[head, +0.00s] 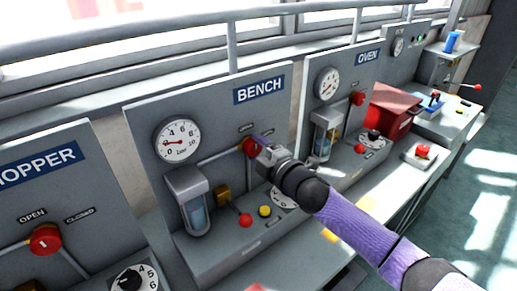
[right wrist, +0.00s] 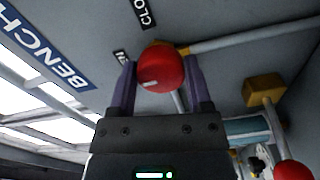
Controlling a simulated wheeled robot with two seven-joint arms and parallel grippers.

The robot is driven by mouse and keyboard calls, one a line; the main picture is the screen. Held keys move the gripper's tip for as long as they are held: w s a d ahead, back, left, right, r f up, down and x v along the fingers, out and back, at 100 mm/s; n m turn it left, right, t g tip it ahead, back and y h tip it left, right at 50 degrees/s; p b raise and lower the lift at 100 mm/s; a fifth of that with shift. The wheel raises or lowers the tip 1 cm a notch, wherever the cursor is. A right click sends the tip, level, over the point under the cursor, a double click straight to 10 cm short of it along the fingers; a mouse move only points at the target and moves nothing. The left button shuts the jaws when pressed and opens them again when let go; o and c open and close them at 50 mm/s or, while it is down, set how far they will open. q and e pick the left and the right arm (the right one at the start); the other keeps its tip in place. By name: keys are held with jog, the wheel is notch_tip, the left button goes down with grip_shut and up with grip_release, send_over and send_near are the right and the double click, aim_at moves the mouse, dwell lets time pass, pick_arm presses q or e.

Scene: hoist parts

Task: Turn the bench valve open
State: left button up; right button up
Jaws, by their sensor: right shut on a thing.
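The bench valve is a round red knob (head: 250,147) on the grey BENCH panel (head: 140,122), on a pale pipe. My right gripper (head: 258,143) is shut on this knob, its arm reaching in from the lower right. In the right wrist view the red knob (right wrist: 160,68) sits between the two purple fingers, with a short white mark on its face. A label reading "CLO" (right wrist: 145,12) shows beyond it; a second small label is partly hidden by a finger. The bench gauge (head: 177,141) has a red needle pointing left. My left gripper is not in view.
A red-balled lever (head: 245,220), a yellow button (head: 265,211) and a glass cylinder (head: 196,215) sit below the valve. The HOPPER panel with its own red knob (head: 45,239) is at left. The OVEN panel (head: 345,70) and a red box (head: 392,110) are at right.

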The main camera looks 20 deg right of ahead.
dwell(0.3)
jog(key=o, duration=1.3)
jog(key=p+v, duration=0.1)
jog(key=v, duration=0.9)
